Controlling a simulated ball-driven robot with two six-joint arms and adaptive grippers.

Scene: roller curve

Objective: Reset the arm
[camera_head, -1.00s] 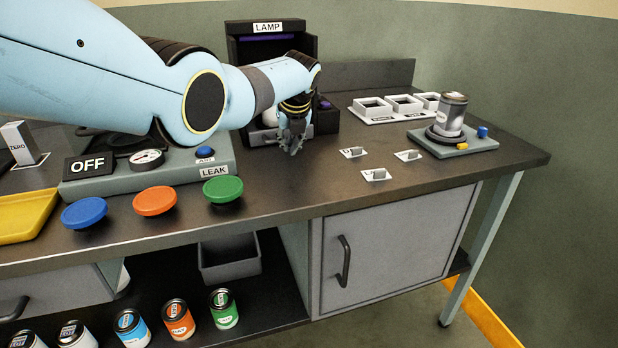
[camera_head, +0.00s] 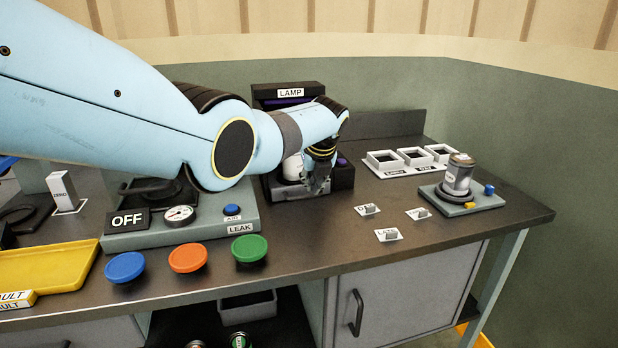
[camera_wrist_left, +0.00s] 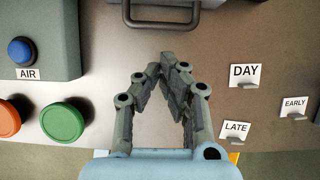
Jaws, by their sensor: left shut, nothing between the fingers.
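My left arm (camera_head: 110,105) reaches in from the left across the bench. My left gripper (camera_head: 318,188) hangs over the bench in front of the lamp box (camera_head: 290,95). In the left wrist view the gripper (camera_wrist_left: 167,72) points at bare bench top, its fingertips together with nothing between them. The DAY tag (camera_wrist_left: 245,75) and LATE tag (camera_wrist_left: 236,131) lie to its right there. The green button (camera_wrist_left: 63,120) is to its left. My right gripper is not in view.
The leak tester (camera_head: 180,225) with an OFF sign and gauge stands at left. A can on a turntable base (camera_head: 460,207) stands at right. White square holders (camera_head: 415,156) are at the back right. A yellow tray (camera_head: 50,280) lies at far left.

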